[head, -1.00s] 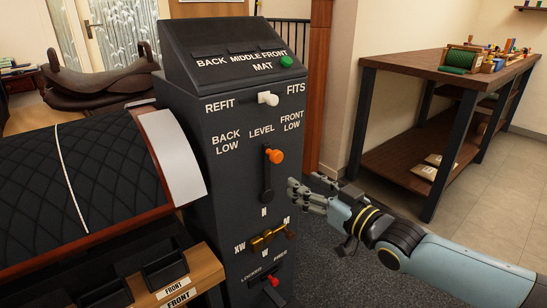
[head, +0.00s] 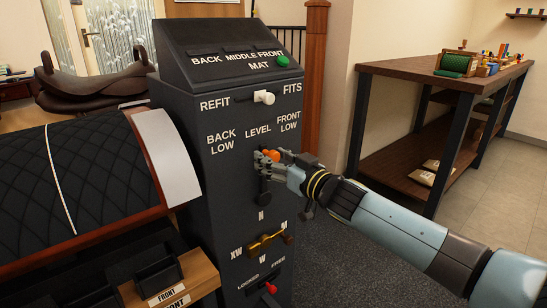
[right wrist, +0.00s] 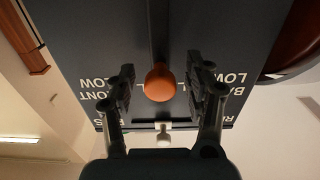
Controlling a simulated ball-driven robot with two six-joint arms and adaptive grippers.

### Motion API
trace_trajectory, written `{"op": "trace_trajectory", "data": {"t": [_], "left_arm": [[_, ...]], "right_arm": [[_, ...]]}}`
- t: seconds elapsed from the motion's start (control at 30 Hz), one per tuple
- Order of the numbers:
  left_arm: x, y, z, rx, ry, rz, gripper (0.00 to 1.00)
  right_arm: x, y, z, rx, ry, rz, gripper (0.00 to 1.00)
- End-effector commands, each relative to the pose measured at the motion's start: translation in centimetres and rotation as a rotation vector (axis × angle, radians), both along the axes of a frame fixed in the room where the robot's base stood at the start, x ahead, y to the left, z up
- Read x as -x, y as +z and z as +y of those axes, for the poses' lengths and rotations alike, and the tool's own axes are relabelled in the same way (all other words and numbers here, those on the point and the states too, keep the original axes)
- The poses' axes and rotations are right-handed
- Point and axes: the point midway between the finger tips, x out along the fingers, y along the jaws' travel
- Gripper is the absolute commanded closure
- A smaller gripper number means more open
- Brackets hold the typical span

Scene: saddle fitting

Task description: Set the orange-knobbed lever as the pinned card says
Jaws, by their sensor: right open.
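The orange knob (head: 271,155) tops the lever below the word LEVEL, between BACK LOW and FRONT LOW, on the dark console (head: 222,180). The lever's dark slot (head: 264,192) runs down below it. My right gripper (head: 266,160) is at the knob, its fingers partly covering it in the head view. In the right wrist view, the orange knob (right wrist: 161,83) sits between the two open fingers of my right gripper (right wrist: 160,88), with a gap on each side. My left gripper is not in view. I see no pinned card.
A white REFIT/FITS lever (head: 264,97) is above, with a green button (head: 282,62) higher up. A brass lever (head: 264,242) and a red lever (head: 270,288) are below. A quilted saddle form (head: 90,180) stands left; a workbench (head: 440,68) stands right.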

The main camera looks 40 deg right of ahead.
Motion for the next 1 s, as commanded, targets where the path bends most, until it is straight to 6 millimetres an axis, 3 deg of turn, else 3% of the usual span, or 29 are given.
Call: {"op": "trace_trajectory", "data": {"t": [0.27,0.63,1.0], "left_arm": [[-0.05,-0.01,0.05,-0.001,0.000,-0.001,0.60],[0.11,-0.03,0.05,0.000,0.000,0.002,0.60],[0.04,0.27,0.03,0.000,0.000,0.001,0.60]], "right_arm": [[-0.09,-0.11,0.04,0.000,0.000,0.001,0.50],[-0.07,-0.11,0.04,0.000,0.000,0.001,0.99],[-0.10,-0.04,-0.26,-0.018,0.000,0.003,1.00]]}}
